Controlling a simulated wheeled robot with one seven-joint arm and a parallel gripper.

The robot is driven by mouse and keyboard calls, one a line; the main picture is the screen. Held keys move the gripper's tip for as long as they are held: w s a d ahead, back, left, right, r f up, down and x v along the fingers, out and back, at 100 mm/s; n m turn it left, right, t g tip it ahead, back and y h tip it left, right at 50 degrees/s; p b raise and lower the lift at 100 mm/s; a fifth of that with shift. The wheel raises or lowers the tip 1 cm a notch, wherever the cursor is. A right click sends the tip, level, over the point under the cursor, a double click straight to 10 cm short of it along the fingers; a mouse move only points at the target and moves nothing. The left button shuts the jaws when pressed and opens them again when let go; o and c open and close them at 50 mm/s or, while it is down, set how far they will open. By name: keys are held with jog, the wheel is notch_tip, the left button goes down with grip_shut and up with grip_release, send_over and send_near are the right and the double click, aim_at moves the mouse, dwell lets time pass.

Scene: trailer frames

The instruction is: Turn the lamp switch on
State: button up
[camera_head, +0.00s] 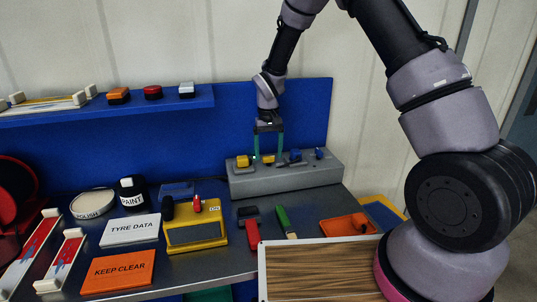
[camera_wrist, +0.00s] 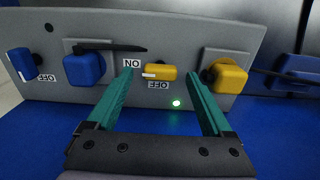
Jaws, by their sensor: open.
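A grey switch panel (camera_head: 285,180) stands at the back of the bench. A small yellow switch (camera_wrist: 160,72) sits on it, with an upside-down ON label (camera_wrist: 131,63) to its left and an OFF label (camera_wrist: 158,85) below it in the wrist view. Its white mark is at its left end. A small green light (camera_wrist: 177,103) glows near it. My gripper (camera_head: 268,158) is open above the panel. In the wrist view its teal fingers lie on either side of the yellow switch, with nothing held; I cannot tell whether they touch it. No label names the lamp switch.
A yellow knob (camera_wrist: 227,75), a blue knob (camera_wrist: 85,68) with a black lever, and a blue switch (camera_wrist: 22,63) flank the yellow switch. A yellow box (camera_head: 195,234) with its own ON label stands in front. Tools and an orange tray (camera_head: 345,226) lie nearby.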

notch_tip(320, 180, up, 10)
dwell(0.3)
notch_tip(320, 180, up, 11)
jog(key=m+t+y, duration=0.1)
jog(key=m, duration=0.1)
send_over(269, 157)
jog(key=s+d, duration=0.3)
jog(key=d, duration=0.3)
jog(key=s+d+r+m+t, duration=0.1)
jog(key=s+d+r+t, duration=0.1)
jog(key=s+d+r, duration=0.45)
jog(key=s+d+r+m+t, duration=0.1)
jog(key=s+d+r+t, duration=0.1)
jog(key=s, duration=0.6)
jog(key=s+d+r+m+t+y, duration=0.1)
jog(key=s+d+r+m+t, duration=0.1)
jog(key=s+d+r, duration=0.3)
jog(key=s+d, duration=0.1)
jog(key=s, duration=0.2)
jog(key=shift+s, duration=0.35)
